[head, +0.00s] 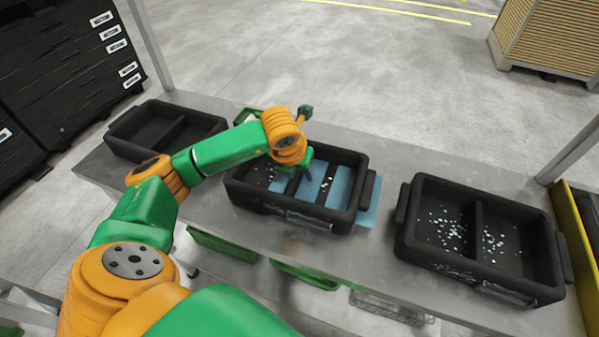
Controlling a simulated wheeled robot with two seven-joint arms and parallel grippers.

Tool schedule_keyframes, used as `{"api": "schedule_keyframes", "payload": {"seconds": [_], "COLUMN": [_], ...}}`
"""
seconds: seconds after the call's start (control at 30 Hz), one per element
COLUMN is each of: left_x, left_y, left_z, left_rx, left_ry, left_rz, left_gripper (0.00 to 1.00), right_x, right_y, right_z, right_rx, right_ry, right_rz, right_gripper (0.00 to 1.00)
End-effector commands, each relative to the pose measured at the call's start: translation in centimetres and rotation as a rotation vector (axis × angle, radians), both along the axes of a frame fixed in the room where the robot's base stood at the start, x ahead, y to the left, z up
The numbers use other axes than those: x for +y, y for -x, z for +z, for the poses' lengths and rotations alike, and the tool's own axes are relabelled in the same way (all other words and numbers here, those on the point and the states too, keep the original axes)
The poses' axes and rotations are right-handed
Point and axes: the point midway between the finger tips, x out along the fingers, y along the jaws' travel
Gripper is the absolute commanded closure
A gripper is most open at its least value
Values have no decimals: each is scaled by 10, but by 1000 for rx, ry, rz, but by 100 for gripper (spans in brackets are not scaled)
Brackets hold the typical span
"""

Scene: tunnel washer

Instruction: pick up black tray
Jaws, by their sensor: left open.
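Three black trays stand in a row on a grey metal table. The middle black tray (340,222) has two compartments with blue strips and a few white bits in it. The right black tray (480,284) holds many small white pieces in both compartments. The left black tray (137,153) looks empty. My left gripper (306,158) is over the back part of the middle tray, open, and partly hidden behind my own wrist. I cannot tell whether it touches the tray. My right gripper is out of view.
The grey table (385,157) has bare room between the trays. A blue sheet (369,212) lies beside the middle tray. Green bins (222,243) and a wire basket (390,307) are below the table. Upright posts (572,150) stand at the table's ends.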

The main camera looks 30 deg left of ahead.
Motion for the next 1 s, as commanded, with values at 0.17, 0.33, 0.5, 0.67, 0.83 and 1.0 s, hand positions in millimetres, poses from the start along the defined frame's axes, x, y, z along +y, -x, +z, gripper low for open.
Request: {"api": "schedule_keyframes", "payload": {"seconds": [0.17,0.33,0.5,0.67,0.83,1.0], "left_x": [0,0,0,0,0,0], "left_y": [-1,-1,-1,-1,-1,-1], "left_z": [-4,-4,-4,-4,-4,-4], "left_rx": [-1,-1,0,0,0,0], "left_ry": [1,1,1,1,1,1], "left_rz": [-3,-3,-3,-3,-3,-2], "left_gripper": [45,75,100,100,100,100], "right_x": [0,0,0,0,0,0], "right_y": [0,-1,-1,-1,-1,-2], "right_z": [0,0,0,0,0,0], "right_rx": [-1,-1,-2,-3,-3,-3], "right_ry": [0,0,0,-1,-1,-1], "right_rz": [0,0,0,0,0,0], "right_gripper": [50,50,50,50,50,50]}}
